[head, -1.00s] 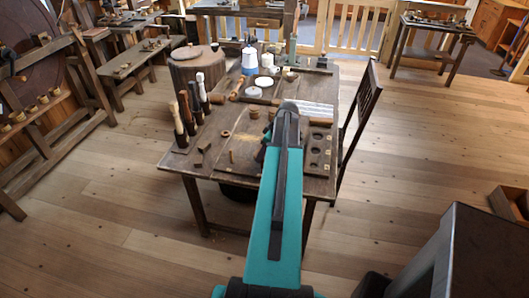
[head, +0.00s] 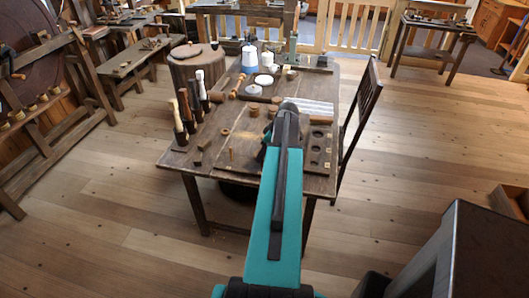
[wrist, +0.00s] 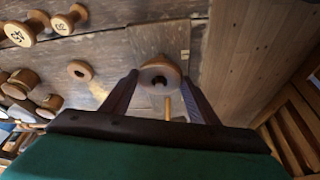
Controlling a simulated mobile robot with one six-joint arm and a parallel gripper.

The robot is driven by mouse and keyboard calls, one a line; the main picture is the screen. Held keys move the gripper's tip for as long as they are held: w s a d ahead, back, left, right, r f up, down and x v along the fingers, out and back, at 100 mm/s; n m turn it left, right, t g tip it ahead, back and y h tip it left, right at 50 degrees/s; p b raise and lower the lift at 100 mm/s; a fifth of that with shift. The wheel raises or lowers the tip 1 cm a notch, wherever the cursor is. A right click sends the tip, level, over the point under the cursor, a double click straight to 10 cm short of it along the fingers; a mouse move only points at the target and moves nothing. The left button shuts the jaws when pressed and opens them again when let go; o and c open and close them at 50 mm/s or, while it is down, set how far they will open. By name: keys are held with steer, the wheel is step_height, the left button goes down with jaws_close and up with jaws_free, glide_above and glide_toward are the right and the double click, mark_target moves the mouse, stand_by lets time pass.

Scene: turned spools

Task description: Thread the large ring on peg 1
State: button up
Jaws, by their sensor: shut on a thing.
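My gripper (wrist: 160,78) is shut on a wooden ring (wrist: 148,72) with a dark central hole. The ring sits between the two fingertips in the wrist view. A thin light wooden peg (wrist: 167,108) shows just below the ring in that view, apart from its hole as seen there; their height difference cannot be told. A small upright peg (head: 231,154) also shows near the front of the table in the head view. I cannot read a peg number. In the head view my arm hides the held ring and most of the gripper.
A smaller loose ring (wrist: 80,70) lies left of the gripper on the table (head: 215,170). Numbered spools (wrist: 20,34) lie at the upper left in the wrist view. Dark-handled tools (head: 180,125) stand at the table's left. A board with holes (head: 318,150) lies right of my arm.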

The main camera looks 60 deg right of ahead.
steer(key=o, duration=1.7)
steer(key=shift+c, duration=0.2)
steer(key=shift+r, duration=0.1)
step_height(320, 180, up, 10)
steer(key=p, duration=0.4)
stand_by(0.3)
stand_by(0.4)
